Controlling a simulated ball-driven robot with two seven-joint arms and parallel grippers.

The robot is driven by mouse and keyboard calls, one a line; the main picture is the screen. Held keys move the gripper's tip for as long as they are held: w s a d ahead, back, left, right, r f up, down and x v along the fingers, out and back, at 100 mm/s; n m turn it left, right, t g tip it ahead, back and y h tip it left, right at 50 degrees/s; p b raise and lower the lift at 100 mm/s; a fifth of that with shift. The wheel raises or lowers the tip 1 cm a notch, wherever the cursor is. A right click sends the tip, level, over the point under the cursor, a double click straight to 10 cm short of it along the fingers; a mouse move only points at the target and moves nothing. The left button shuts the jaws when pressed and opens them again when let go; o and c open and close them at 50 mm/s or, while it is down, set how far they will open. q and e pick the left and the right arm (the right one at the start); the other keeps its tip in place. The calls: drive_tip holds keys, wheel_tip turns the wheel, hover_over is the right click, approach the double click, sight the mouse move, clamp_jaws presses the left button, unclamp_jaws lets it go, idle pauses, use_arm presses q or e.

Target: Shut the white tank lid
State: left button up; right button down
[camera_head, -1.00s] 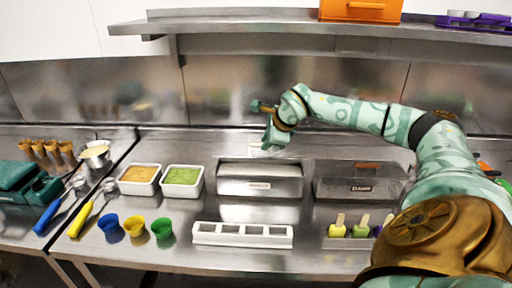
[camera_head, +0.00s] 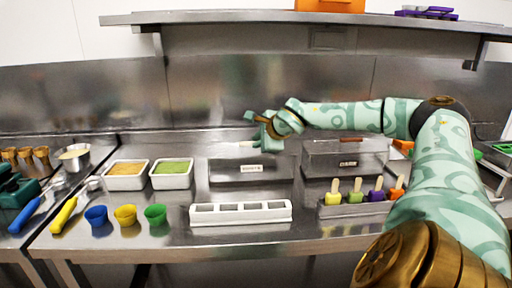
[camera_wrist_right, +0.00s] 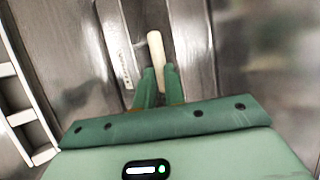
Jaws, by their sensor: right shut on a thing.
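The white tank (camera_head: 250,168) is a steel box with a small pale label, set in the counter near the middle of the head view. My right gripper (camera_head: 262,140) is at its back edge, with the arm reaching in from the right. In the right wrist view the fingers (camera_wrist_right: 160,88) are shut on a pale rod-like handle (camera_wrist_right: 157,50), which I take as the lid's. A pale bar (camera_head: 243,144) shows left of the gripper in the head view. The hand hides part of the lid, and I cannot tell its exact angle. My left gripper is out of view.
A second steel tank (camera_head: 346,147) stands to the right, with several ice pops (camera_head: 355,190) before it. A white mould (camera_head: 240,215) lies in front. Two tubs (camera_head: 127,169) and coloured cups (camera_head: 125,215) are left. A shelf (camera_head: 300,17) hangs above.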

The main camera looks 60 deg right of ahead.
sight(252, 155)
drive_tip(key=shift+s+a+f, duration=0.15)
drive_tip(key=shift+a+f, duration=0.05)
drive_tip(key=shift+f, duration=0.55)
drive_tip(key=shift+s+a+f, duration=0.15)
drive_tip(key=shift+f, duration=0.55)
drive_tip(key=c, duration=1.5)
unclamp_jaws()
drive_tip(key=shift+s, duration=0.1)
drive_tip(key=shift+c, duration=0.2)
drive_tip(key=shift+o, duration=0.5)
drive_tip(key=w+r+p+v, duration=0.1)
drive_tip(key=p+v, duration=0.2)
drive_tip(key=v, duration=1.4)
drive_tip(key=shift+d+r, duration=0.15)
drive_tip(key=shift+d, duration=0.05)
